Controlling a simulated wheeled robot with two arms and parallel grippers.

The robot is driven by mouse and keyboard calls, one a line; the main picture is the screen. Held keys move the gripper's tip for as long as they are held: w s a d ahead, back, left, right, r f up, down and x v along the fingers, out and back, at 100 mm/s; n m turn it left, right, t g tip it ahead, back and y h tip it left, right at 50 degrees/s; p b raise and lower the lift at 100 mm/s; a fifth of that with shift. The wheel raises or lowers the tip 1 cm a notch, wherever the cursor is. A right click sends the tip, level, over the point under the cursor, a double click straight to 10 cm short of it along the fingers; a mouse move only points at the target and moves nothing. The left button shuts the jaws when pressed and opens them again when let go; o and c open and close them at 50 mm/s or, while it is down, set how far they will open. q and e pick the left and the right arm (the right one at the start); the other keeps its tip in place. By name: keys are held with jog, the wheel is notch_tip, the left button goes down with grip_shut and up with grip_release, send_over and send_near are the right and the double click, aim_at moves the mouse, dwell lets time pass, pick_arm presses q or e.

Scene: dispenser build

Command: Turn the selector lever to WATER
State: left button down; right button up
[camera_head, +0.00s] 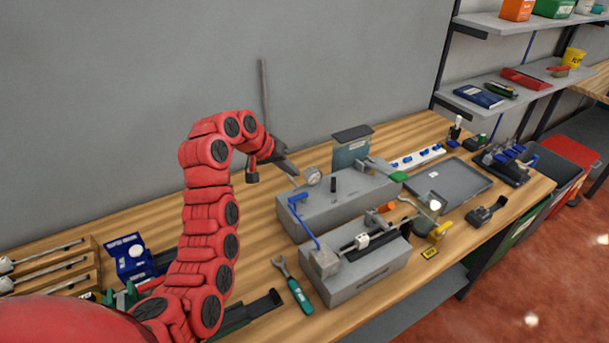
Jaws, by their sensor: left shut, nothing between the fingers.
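The dispenser build is a pair of grey blocks, a rear block (345,207) and a front block (367,276), on the wooden bench. A round gauge (312,176) stands at the rear block's left end. A grey bar with a green tip (398,177) lies across its right end, and a blue handle (297,198) sits at its left front. I cannot tell which is the selector lever, and no WATER mark is legible. My left gripper (292,172) is shut and empty, just left of the gauge and above the bench. My right gripper is not in view.
A green-handled wrench (297,291) lies left of the front block. A grey tray (447,184) and a black rack (505,163) are at the right. A wooden rack (88,265) and a blue box (131,256) stand at the left. The wall is close behind.

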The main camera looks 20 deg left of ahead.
aim_at(333, 186)
pick_arm(q)
jog(key=p+x, duration=0.3)
jog(key=x, duration=0.4)
jog(key=shift+w+d+f, duration=0.15)
jog(key=shift+d+f, duration=0.1)
jog(key=d+p, duration=0.1)
jog(key=w+d+p, duration=0.1)
jog(key=d, duration=0.1)
jog(key=shift+w+f, duration=0.15)
jog(key=shift+f, duration=0.05)
jog(key=shift+w+d+f+p, duration=0.15)
jog(key=shift+d+f+p, duration=0.15)
jog(key=shift+d, duration=0.25)
